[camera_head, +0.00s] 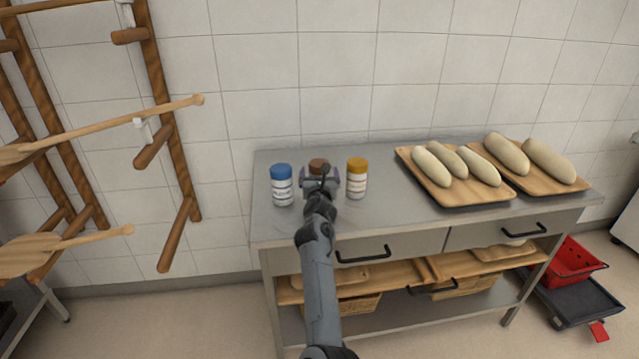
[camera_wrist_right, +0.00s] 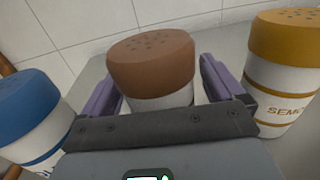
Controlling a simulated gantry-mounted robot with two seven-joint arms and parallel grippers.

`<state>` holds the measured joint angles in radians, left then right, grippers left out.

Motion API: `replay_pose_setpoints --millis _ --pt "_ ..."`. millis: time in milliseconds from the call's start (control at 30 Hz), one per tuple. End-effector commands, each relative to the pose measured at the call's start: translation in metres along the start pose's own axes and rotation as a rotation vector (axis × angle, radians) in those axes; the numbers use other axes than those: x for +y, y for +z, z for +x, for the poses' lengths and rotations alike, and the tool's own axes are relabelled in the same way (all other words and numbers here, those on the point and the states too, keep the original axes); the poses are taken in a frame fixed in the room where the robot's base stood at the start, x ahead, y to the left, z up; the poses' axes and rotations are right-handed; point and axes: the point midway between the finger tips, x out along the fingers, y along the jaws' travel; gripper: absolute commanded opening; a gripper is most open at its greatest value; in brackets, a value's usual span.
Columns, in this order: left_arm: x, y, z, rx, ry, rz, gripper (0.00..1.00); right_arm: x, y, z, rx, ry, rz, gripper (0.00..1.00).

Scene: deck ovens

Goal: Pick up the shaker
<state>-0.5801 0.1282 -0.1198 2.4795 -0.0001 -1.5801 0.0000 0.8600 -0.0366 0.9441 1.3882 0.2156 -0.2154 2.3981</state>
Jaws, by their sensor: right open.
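Three shakers stand upright in a row on the steel table (camera_head: 400,212): one with a blue lid (camera_head: 282,185), one with a brown lid (camera_head: 318,166) and one with a yellow lid (camera_head: 357,178). My right gripper (camera_head: 319,180) is at the brown-lidded shaker and hides most of its body in the head view. In the right wrist view, the brown-lidded shaker (camera_wrist_right: 152,62) is between the two open purple fingers, with a gap visible on each side. The blue-lidded shaker (camera_wrist_right: 30,112) is outside the left finger and the yellow-lidded one (camera_wrist_right: 287,75) outside the right. My left gripper is not in view.
Two wooden boards with pale dough loaves (camera_head: 455,163) lie on the table's right half. A tiled wall (camera_head: 300,75) is behind. A wooden rack with peels (camera_head: 160,110) stands at left.

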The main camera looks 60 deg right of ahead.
Motion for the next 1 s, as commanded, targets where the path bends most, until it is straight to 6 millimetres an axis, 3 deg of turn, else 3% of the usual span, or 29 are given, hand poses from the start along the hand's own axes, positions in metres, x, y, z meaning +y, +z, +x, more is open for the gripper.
replay_pose_setpoints --millis 367,800,1000 --pt "0.0007 0.0003 0.0022 0.001 0.002 -0.002 0.43 -0.0002 -0.0001 0.0087 0.001 0.0 -0.001 0.95" --pt "0.0033 -0.0006 0.0018 0.003 0.01 -0.013 0.43 -0.0002 0.0007 0.0085 -0.001 0.0 -0.001 0.31" --pt "0.0028 -0.0005 0.0016 0.003 0.009 -0.011 0.43 -0.0002 0.0011 0.0085 0.0 0.0 0.0 0.31"
